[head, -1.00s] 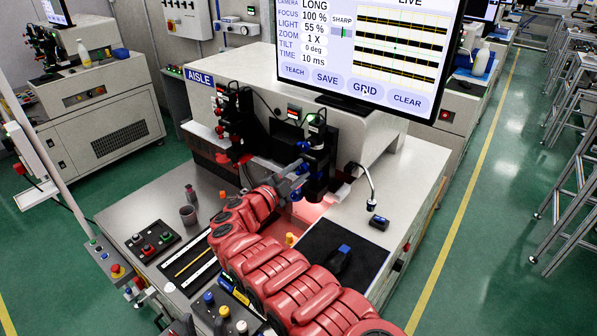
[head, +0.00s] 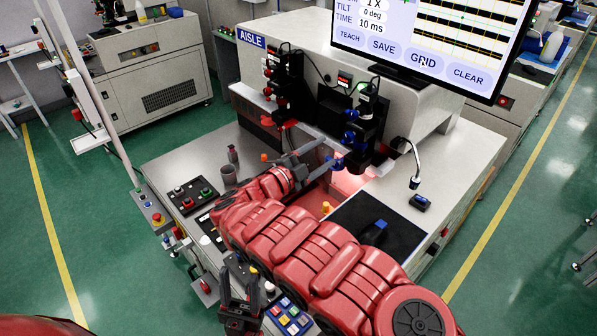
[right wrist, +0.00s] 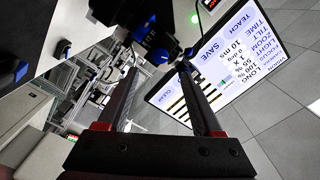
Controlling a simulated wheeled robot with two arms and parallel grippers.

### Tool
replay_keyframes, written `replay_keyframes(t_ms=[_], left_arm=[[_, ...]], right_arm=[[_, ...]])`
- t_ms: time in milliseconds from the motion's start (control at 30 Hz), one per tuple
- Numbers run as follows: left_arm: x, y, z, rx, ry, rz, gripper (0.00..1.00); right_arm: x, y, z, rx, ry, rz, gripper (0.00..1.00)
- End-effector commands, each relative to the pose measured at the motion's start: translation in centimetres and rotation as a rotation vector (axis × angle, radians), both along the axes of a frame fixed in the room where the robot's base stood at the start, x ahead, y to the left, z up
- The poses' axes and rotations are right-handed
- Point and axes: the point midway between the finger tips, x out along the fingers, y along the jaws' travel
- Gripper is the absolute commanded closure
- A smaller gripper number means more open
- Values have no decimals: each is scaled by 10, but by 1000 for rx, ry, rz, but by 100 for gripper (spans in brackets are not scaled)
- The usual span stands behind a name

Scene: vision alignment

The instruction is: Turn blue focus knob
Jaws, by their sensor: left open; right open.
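Blue knobs sit on the dark right-hand camera unit (head: 371,112) of the machine; one lower blue knob (head: 338,164) is beside my right gripper's fingertips. My right gripper (head: 326,153) is open, its grey fingers reaching toward that unit from the left. In the right wrist view, a blue knob (right wrist: 158,57) lies just beyond and between the open fingertips (right wrist: 158,69); contact cannot be told. Which blue knob is the focus one is not readable. My left gripper (head: 240,290) is open and empty, low at the bottom of the head view, away from the knobs.
A monitor (head: 430,40) overhangs the machine top. A left camera unit (head: 284,80) has red knobs. A gooseneck lamp (head: 414,165), a black mat (head: 350,215) and a button box (head: 187,197) are on the worktop. A pole stands at the left.

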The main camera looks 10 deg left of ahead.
Motion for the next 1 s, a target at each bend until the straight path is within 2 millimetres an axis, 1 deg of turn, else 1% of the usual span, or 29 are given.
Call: replay_keyframes(t_ms=[33,200,300,400,600,1000], left_arm=[[0,0,-8,0,0,0,50],[0,0,-17,0,0,0,50],[0,0,-21,0,0,0,50],[0,0,-22,0,0,0,50],[0,0,-23,0,0,0,50],[0,0,-23,0,0,0,50]], right_arm=[[-10,10,-2,1,-3,6,33],[-43,32,-2,-2,-2,3,33],[-56,42,-1,1,-2,2,33],[-64,47,-1,3,-1,1,33],[-69,51,0,2,0,0,33],[-68,49,0,4,-3,-2,33]])
